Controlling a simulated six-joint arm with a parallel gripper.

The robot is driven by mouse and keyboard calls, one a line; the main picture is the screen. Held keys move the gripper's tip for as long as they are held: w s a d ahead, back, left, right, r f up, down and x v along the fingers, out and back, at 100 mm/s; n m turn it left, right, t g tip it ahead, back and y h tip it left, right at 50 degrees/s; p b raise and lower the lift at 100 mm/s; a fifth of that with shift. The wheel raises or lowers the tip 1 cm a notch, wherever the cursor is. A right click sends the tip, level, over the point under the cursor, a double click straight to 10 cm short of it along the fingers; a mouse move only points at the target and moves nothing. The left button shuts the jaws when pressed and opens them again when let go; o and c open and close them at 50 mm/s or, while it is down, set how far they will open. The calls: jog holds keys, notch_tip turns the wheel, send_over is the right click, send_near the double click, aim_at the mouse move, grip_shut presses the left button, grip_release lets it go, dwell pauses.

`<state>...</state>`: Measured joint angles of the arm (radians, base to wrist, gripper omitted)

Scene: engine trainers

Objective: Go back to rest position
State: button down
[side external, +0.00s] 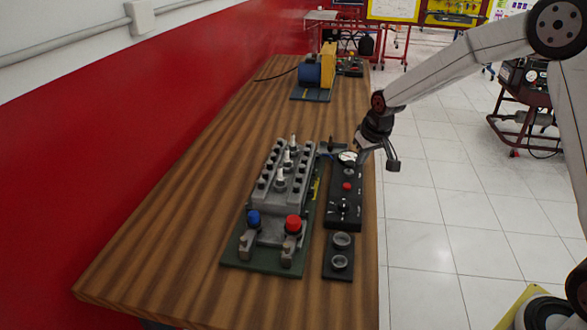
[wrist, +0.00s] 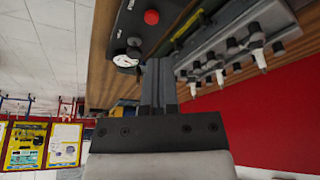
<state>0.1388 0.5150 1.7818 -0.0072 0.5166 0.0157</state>
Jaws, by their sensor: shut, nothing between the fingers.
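My gripper (side external: 364,158) is at the end of my arm, which reaches in from the right in the side external view. It is beside the far end of the black control panel (side external: 345,205), near the white gauge (side external: 347,158). In the wrist view my gripper (wrist: 158,62) has its two fingers together with nothing between them. The grey engine block (side external: 282,178) with several upright spark plugs stands left of the gripper on a green base. In the wrist view the engine block (wrist: 240,45) is right of the fingers. I cannot tell the exact gap between fingers and panel.
The wooden table (side external: 170,235) runs along a red wall (side external: 130,110). A red cap (side external: 293,223) and blue cap (side external: 254,217) sit at the engine's near end, beside a black two-cup holder (side external: 339,257). A blue-yellow machine (side external: 312,74) stands farther back.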

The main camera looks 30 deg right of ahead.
jog(key=s+a+n, duration=0.1)
jog(key=s+a, duration=0.2)
jog(key=s, duration=0.8)
jog(key=s+a+f+g, duration=0.1)
jog(key=s+a, duration=0.3)
jog(key=s, duration=0.7)
jog(key=shift+s+f+n+y, duration=0.25)
jog(key=shift+s+n+y, duration=0.05)
jog(key=shift+s+n, duration=0.1)
